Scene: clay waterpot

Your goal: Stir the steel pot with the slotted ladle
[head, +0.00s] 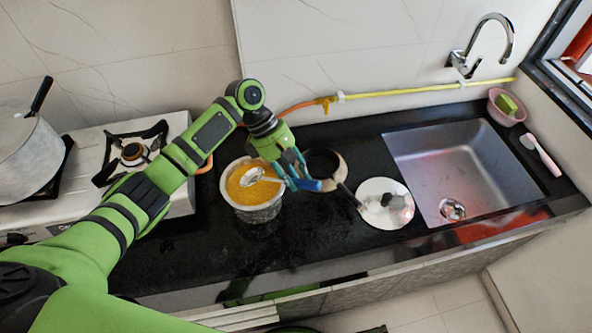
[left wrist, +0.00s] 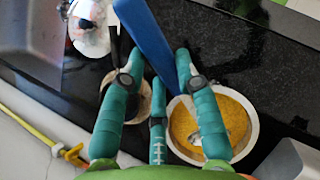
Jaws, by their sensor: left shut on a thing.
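A steel-grey pot (head: 257,214) stands on the black counter, filled with yellow-orange food. It also shows in the left wrist view (left wrist: 254,132). The slotted ladle has a blue handle (head: 308,184) and a pale metal head (head: 252,178) that lies over or in the food; its depth is unclear. My left gripper (head: 297,178) is just right of the pot, shut on the ladle's handle. In the left wrist view the blue handle (left wrist: 150,42) rises between the teal fingers, and the head (left wrist: 196,138) shows within the pot's rim. My right gripper is not in view.
A clay pot (head: 341,167) with a dark inside stands close right of my left gripper. A white plate or lid (head: 371,213) lies further right, before the sink (head: 450,165). A large grey pot (head: 25,160) sits on the stove (head: 172,132) at left. The front counter is clear.

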